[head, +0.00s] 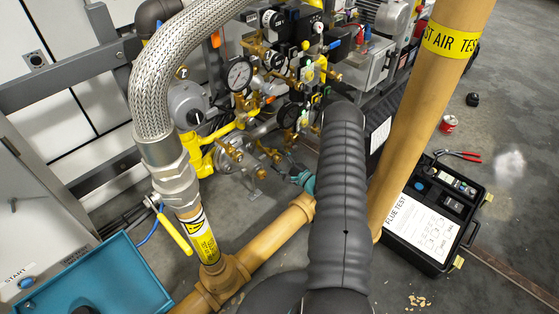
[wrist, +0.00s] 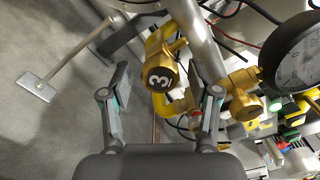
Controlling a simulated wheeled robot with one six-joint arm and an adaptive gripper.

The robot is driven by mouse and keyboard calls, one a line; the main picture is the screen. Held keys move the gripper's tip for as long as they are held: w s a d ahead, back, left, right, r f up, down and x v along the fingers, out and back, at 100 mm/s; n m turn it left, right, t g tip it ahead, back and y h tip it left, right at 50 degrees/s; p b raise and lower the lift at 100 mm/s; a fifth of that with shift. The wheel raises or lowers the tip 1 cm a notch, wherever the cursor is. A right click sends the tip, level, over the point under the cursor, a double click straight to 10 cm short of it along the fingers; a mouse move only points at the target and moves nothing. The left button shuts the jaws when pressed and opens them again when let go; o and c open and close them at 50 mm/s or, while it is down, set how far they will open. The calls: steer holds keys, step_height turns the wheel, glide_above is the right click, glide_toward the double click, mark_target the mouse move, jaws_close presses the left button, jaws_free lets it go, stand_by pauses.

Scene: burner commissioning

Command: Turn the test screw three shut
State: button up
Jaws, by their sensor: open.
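The test screw three (wrist: 160,78) is a brass fitting with a dark round cap marked with a white 3. It faces the camera in the wrist view, on a yellow and brass body under a grey pipe. My gripper (wrist: 162,95) is open, its two fingers to the left and right of the screw. A gap shows on each side and I see no contact. In the head view, my dark arm hides most of the gripper (head: 303,180); a teal part shows beside it. Several brass fittings sit left of it there, and I cannot tell which is screw three.
A round gauge (wrist: 297,55) and brass valves crowd the right of the wrist view. A metal stand foot (wrist: 36,86) is on the floor at left. In the head view, a tan pipe (head: 415,120) rises right of my arm, near an open black flue test case (head: 465,235).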

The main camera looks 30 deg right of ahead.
steer(key=shift+w, duration=0.1)
steer(key=c, duration=1.2)
steer(key=shift+o, duration=0.2)
